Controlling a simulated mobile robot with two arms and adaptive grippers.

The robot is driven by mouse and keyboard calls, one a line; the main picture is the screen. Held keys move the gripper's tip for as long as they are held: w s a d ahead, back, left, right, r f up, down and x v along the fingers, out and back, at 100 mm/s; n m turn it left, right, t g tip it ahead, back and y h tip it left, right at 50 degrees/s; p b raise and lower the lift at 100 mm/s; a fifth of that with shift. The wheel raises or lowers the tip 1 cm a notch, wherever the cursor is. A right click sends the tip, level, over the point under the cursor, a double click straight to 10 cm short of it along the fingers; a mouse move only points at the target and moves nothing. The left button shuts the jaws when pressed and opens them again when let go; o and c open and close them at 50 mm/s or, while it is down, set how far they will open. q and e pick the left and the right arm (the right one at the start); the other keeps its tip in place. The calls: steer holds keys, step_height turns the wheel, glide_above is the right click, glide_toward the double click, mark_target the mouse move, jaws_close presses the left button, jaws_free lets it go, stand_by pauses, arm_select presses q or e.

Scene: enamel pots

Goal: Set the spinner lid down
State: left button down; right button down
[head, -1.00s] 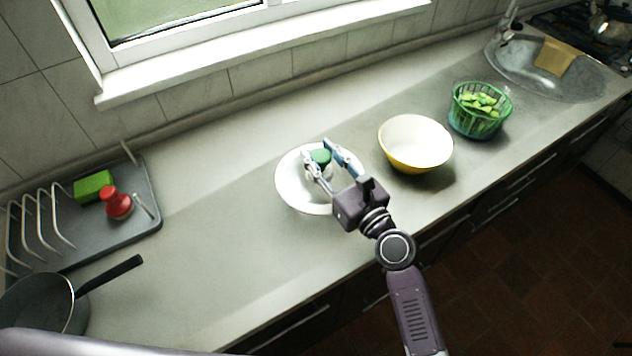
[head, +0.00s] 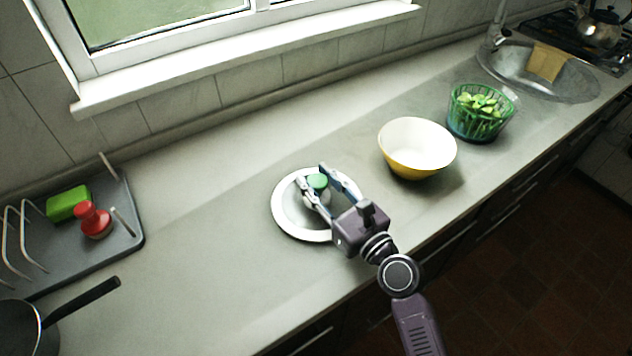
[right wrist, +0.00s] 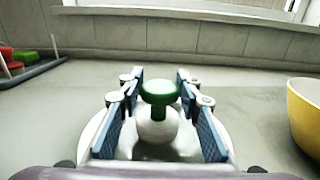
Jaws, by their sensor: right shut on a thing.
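In the right wrist view the green knob (right wrist: 159,92) stands upright between the fingers, with the white disc below. The gripper hides part of the lid. My left gripper is not in view.
A yellow bowl, white inside (head: 417,145), stands right of the lid. A green basket of leaves (head: 478,112) stands farther right, near the sink (head: 540,75). A grey rack tray (head: 90,262) with a green sponge and red-handled brush, and a dark pan (head: 30,325), are at left.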

steer(key=shift+d, duration=0.1)
steer(key=c, duration=1.4)
jaws_free()
steer(key=shift+f, duration=0.1)
steer(key=shift+c, duration=0.2)
steer(key=shift+o, duration=0.2)
steer(key=shift+r, duration=0.2)
steer(key=b+v, duration=0.2)
steer(key=v, duration=0.9)
steer(key=shift+s+f, duration=0.1)
steer(key=shift+f, duration=0.1)
steer(key=shift+s+d+r, duration=0.15)
steer(key=shift+s+d, duration=0.1)
steer(key=shift+s, duration=0.1)
